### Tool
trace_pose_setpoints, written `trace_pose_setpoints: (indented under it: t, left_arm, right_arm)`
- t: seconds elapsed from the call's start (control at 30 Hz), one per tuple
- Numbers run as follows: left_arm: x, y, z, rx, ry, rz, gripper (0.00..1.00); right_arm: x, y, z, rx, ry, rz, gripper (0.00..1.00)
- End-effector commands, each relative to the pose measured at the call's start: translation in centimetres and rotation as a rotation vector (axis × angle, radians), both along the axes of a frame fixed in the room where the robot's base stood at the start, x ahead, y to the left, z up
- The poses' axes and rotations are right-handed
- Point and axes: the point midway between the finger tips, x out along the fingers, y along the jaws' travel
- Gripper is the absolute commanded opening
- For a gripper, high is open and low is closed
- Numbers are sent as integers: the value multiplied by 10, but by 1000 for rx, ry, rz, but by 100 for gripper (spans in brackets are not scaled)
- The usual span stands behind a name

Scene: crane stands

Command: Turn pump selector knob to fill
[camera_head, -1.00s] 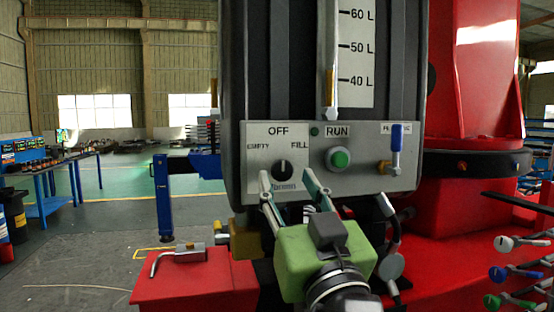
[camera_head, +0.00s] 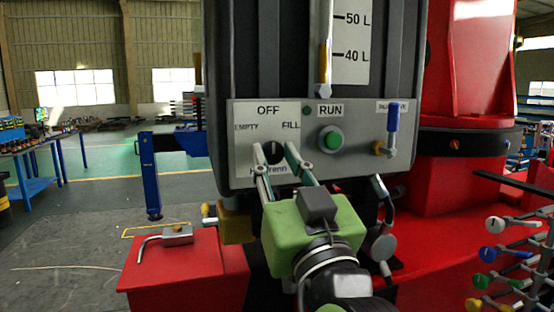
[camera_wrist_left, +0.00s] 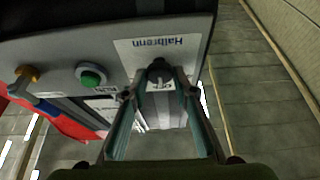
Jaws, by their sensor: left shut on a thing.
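The black pump selector knob (camera_head: 274,150) sits on the grey control panel below the word OFF, with EMPTY to its left and FILL to its right. My left gripper (camera_head: 274,150), with its green body, reaches up to the panel and is shut on the knob. The fingers partly cover the knob, so its exact pointing is hard to read. In the left wrist view the knob (camera_wrist_left: 160,68) shows between the two fingertips. My right gripper is not in view.
A green RUN button (camera_head: 331,139) and a blue-handled valve (camera_head: 393,120) are right of the knob. A red box with a metal lever (camera_head: 177,236) stands lower left. Several coloured levers (camera_head: 510,222) stick out at the right edge. Open floor lies at the left.

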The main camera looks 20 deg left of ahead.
Motion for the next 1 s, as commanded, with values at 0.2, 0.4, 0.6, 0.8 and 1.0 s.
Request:
trace_pose_setpoints:
  t: [0.2,0.4,0.6,0.8,1.0]
  left_arm:
    - [0,1,0,46,32,0,5]
    - [-1,2,0,150,105,-2,5]
    - [-1,3,3,292,203,-2,5]
    - [-1,3,5,431,294,-2,5]
    - [-2,3,6,544,371,-1,5]
  right_arm:
    - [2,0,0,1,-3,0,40]
    - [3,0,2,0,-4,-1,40]
    - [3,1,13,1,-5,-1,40]
    - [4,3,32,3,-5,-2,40]
    - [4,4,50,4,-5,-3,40]
